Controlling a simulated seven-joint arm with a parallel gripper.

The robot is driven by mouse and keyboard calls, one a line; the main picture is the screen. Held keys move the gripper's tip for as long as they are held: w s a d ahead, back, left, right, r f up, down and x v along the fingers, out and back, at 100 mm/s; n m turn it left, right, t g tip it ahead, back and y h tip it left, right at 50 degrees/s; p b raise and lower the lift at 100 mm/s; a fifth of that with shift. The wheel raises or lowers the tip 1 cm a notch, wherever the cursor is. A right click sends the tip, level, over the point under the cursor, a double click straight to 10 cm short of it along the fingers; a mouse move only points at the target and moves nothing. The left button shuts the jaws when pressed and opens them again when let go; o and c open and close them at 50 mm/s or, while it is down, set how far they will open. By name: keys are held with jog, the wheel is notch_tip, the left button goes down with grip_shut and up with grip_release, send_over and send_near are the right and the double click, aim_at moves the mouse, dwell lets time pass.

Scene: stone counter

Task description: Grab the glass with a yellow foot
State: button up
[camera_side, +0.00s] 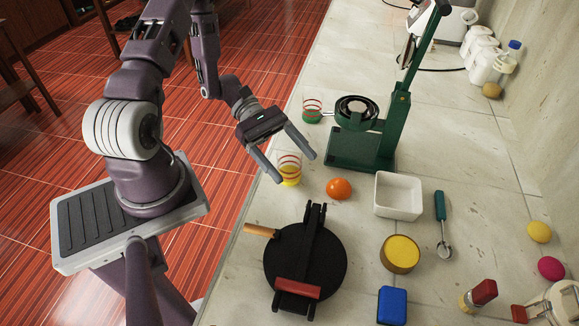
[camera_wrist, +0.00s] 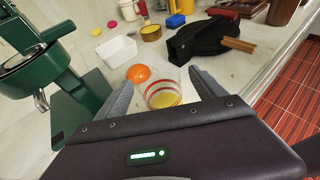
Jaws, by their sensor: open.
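The glass with a yellow foot (camera_side: 289,176) stands upright on the stone counter near its left edge. It is clear with red bands, and it also shows in the wrist view (camera_wrist: 163,97) between my two fingers. My gripper (camera_side: 296,168) is open, with its fingers spread to either side of the glass; I cannot tell whether either finger touches it. In the wrist view my gripper (camera_wrist: 163,88) has nothing held. A second banded glass, with a green foot (camera_side: 312,117), stands farther back beside the green press.
An orange (camera_side: 339,188) lies just right of the glass. The green press (camera_side: 372,140) stands behind, and a white square bowl (camera_side: 398,196) is to the right. A black waffle iron (camera_side: 305,262) with a wooden handle sits in front. The counter edge is close on the left.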

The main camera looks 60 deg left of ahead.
jog(key=c, duration=1.5)
jog(key=shift+r, duration=0.15)
